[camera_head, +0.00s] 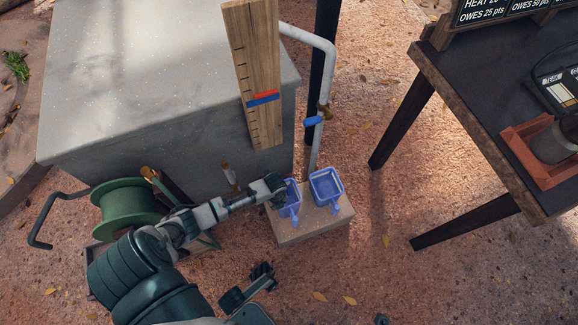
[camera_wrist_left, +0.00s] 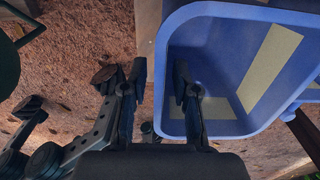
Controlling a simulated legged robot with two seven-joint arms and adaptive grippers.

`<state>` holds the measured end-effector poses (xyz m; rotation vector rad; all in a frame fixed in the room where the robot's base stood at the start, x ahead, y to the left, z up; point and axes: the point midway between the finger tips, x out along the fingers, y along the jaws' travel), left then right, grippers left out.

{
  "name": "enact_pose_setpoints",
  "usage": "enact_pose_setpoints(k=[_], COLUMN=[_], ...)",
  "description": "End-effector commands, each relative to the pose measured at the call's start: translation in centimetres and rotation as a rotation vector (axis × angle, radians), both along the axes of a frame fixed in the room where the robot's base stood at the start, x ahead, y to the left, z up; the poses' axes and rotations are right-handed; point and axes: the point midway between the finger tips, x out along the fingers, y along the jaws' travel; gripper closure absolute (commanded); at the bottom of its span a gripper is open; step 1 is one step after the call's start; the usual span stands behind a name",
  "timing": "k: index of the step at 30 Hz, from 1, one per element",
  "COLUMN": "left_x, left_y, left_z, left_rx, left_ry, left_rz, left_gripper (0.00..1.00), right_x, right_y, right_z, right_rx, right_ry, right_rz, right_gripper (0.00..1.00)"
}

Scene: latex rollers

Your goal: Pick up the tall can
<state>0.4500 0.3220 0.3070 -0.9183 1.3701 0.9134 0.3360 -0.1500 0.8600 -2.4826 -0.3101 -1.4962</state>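Two blue open-topped square containers with handles stand side by side on a pale block; I cannot tell whether either is the tall can. My left gripper (camera_head: 277,188) is at the left container (camera_head: 291,200) and partly hides it. In the left wrist view the gripper (camera_wrist_left: 161,85) is open, its fingers apart on either side of one container wall (camera_wrist_left: 162,100). Yellow strips show inside that container. The right container (camera_head: 326,187) is clear of my gripper. What seems to be my right gripper (camera_head: 262,274) is low in the head view, away from the containers; its fingers are unclear.
The pale block (camera_head: 310,226) stands beside a large grey block (camera_head: 150,80), near a pipe (camera_head: 322,110) with a blue-handled tap. A wooden ruler board (camera_head: 254,60) stands above. A green reel (camera_head: 128,203) is at left. A dark table (camera_head: 470,90) holds a dark cylinder (camera_head: 555,145) in a reddish tray.

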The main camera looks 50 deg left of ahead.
Motion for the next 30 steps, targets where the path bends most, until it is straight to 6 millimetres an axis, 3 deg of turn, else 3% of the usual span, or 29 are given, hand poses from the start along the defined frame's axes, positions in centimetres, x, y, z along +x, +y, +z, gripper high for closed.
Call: enact_pose_setpoints(k=[1,3,17,23,28,30], left_x=[0.0,0.0,0.0,0.2,0.4,-0.6], left_y=[0.0,-0.1,0.0,0.0,0.0,-1.2], left_z=[0.0,0.0,0.1,1.7,4.4,4.3], left_rx=[0.000,0.000,0.000,0.001,0.002,-0.002], left_ry=[0.000,0.001,0.000,-0.006,-0.009,-0.005], left_rz=[0.000,0.000,0.000,-0.002,-0.001,-0.004], left_gripper=[0.90,1.00,1.00,1.00,1.00,1.00], right_x=[0.2,0.3,0.2,-0.3,-2.3,-2.7], right_y=[0.0,0.0,0.0,-0.1,-0.3,-0.3], right_z=[-0.1,-0.2,0.0,1.3,1.7,1.9], right_rx=[0.000,0.000,0.001,0.003,0.003,0.005], right_ry=[0.003,0.003,0.001,-0.018,0.006,0.010], right_rz=[0.000,0.000,0.000,-0.001,0.001,0.001], right_gripper=[0.60,0.60,0.60,0.60,0.60,0.60])
